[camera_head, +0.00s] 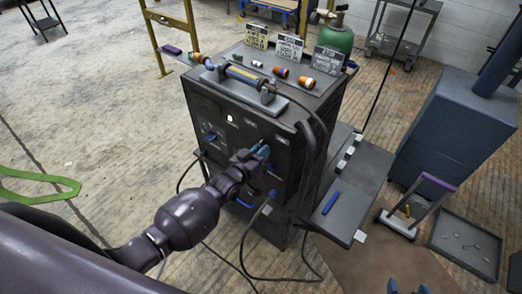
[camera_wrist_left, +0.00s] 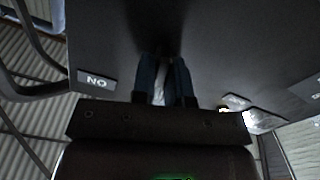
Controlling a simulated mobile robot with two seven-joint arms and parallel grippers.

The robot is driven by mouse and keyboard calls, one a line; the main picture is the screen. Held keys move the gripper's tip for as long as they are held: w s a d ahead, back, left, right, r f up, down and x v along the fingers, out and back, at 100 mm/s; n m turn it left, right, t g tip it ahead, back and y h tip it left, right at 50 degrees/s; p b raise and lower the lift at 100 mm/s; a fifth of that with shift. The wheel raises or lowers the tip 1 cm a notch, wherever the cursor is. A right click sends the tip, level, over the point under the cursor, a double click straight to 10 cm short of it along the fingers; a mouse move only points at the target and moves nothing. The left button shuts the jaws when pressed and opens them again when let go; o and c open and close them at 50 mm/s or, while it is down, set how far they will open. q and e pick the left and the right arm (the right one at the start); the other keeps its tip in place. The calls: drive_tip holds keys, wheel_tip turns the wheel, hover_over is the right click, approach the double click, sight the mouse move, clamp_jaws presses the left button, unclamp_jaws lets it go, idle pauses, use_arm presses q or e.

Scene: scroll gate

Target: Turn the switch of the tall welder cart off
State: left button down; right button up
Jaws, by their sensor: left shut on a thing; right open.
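The tall welder cart (camera_head: 203,105) is a dark cabinet with a handle on its top. My left gripper (camera_head: 264,152) is at its front panel, shut on what looks like the switch, which is mostly hidden by the fingers. In the left wrist view, the blue fingers (camera_wrist_left: 164,82) close around a narrow pale piece against the dark panel. A label (camera_wrist_left: 97,82) reads "NO", apparently "ON" upside down. A white light (camera_head: 229,118) glows on the panel. The blue fingertips of my right gripper (camera_head: 408,287) stand apart at the bottom edge, with nothing seen between them.
A side shelf (camera_head: 345,200) holds a blue bar.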

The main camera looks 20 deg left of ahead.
use_arm(q)
drive_tip(key=shift+d+n, duration=0.1)
drive_tip(key=shift+n, duration=2.3)
drive_tip(key=c, duration=1.1)
unclamp_jaws()
drive_tip(key=shift+s, duration=0.1)
drive_tip(key=shift+v, duration=5.4)
